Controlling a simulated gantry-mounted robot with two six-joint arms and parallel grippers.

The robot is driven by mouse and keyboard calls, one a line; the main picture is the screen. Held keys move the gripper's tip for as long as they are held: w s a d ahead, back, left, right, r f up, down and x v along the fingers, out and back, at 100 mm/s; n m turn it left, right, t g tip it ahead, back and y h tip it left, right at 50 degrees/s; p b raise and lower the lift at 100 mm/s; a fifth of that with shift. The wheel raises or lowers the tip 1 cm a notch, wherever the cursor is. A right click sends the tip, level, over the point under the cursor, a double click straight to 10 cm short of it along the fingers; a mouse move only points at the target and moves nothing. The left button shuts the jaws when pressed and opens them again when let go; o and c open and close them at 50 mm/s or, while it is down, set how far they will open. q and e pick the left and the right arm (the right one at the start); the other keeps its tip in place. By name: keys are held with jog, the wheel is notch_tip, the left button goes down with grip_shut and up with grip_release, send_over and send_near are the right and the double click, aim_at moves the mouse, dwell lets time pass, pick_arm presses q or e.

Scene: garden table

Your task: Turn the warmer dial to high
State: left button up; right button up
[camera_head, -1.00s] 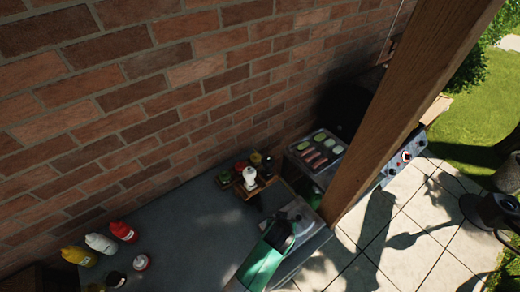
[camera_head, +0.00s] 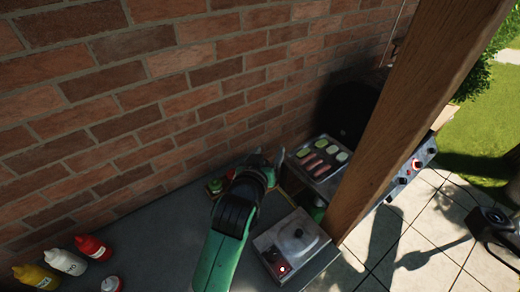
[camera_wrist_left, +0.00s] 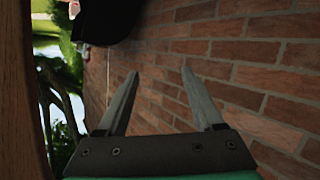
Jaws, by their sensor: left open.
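My left gripper (camera_head: 265,158) is open and empty, above and behind the warmer, near the brick wall. In the left wrist view its two fingers (camera_wrist_left: 160,75) are spread apart with only brick wall between them. The warmer is not visible in that view. My right gripper is not in view.
A grill (camera_head: 410,172) with front knobs and a tray of food (camera_head: 322,158) stand beyond a wooden post (camera_head: 405,110). Red (camera_head: 93,247), white (camera_head: 66,262) and yellow (camera_head: 36,278) bottles stand at the left. My arm partly hides a condiment caddy. The table middle (camera_head: 160,245) is bare.

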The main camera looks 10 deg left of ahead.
pick_arm(q)
jog(key=shift+t, duration=0.9)
jog(key=a+r, duration=0.1)
jog(key=r, duration=0.1)
jog(key=a+r+b, duration=0.1)
jog(key=shift+w+r, duration=0.1)
jog(key=shift+r, duration=0.3)
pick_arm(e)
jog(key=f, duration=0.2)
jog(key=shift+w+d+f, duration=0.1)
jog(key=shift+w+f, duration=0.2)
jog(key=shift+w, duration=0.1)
